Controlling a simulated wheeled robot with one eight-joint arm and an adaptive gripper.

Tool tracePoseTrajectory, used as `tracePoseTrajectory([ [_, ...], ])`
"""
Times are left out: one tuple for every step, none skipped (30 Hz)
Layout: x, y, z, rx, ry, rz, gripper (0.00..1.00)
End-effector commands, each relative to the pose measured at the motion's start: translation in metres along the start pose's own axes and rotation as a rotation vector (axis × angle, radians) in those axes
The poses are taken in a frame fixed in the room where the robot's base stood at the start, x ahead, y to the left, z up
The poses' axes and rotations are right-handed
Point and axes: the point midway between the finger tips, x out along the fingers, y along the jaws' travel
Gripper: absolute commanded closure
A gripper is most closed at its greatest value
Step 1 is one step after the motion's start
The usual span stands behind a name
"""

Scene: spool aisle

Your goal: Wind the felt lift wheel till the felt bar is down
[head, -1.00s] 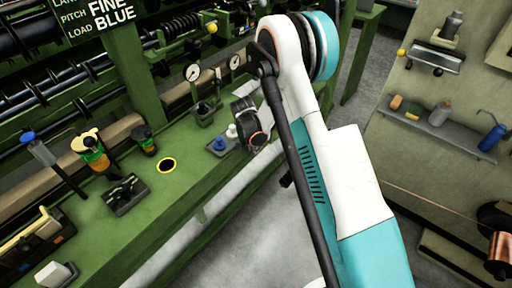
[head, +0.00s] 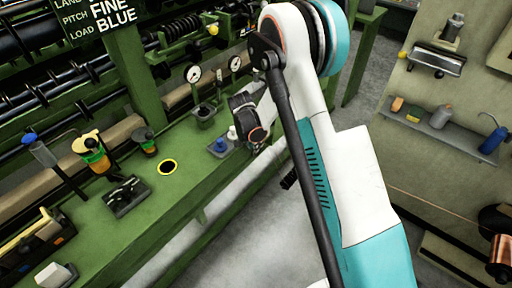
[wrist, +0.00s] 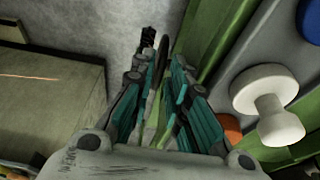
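In the wrist view my gripper (wrist: 165,88) has its teal fingers apart. A thin, dark curved rim (wrist: 161,65) with a black handle (wrist: 148,38) at its far end shows between them, probably the felt lift wheel seen edge-on. I cannot tell whether either finger touches it. In the head view a small dark handle (head: 289,181) shows just beyond the bench front, beside my arm; my arm hides the rest of the wheel and my fingertips. A long tan bar (head: 125,130) runs behind the bench and may be the felt bar; its height is unclear.
The green bench (head: 150,215) carries two gauges (head: 194,73), bottles and a small tray. A white knob (wrist: 268,100) and a blue knob (wrist: 310,20) stand close right of my fingers. A shelf panel (head: 410,165) stands at right, with grey floor between.

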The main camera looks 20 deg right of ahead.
Motion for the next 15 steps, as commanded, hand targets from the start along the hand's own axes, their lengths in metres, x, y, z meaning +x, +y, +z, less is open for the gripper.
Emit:
tracePoseTrajectory([
  [-0.011, 0.000, 0.000, -0.001, 0.000, 0.000, 0.85],
  [-0.017, 0.000, 0.000, -0.001, 0.000, 0.000, 0.85],
  [-0.025, 0.000, 0.000, 0.000, 0.000, 0.000, 0.85],
  [-0.031, 0.000, 0.000, 0.000, 0.000, 0.000, 0.85],
  [-0.036, 0.000, 0.000, 0.000, 0.000, 0.000, 0.85],
  [-0.044, 0.000, 0.000, 0.000, 0.000, 0.000, 0.85],
  [-0.049, 0.000, 0.000, 0.000, 0.000, 0.000, 0.85],
  [-0.054, 0.000, 0.000, 0.000, 0.000, 0.000, 0.85],
  [-0.060, 0.000, 0.000, 0.000, 0.000, 0.000, 0.85],
  [-0.064, 0.000, 0.000, 0.000, 0.000, 0.000, 0.85],
  [-0.068, 0.000, 0.000, 0.000, 0.000, 0.000, 0.85],
  [-0.073, 0.000, 0.000, -0.001, 0.000, 0.000, 0.85],
  [-0.076, 0.000, 0.000, -0.001, 0.000, 0.000, 0.85],
  [-0.078, 0.000, 0.000, 0.000, 0.000, 0.000, 0.85],
  [-0.081, 0.000, 0.000, 0.000, 0.000, 0.000, 0.85],
])
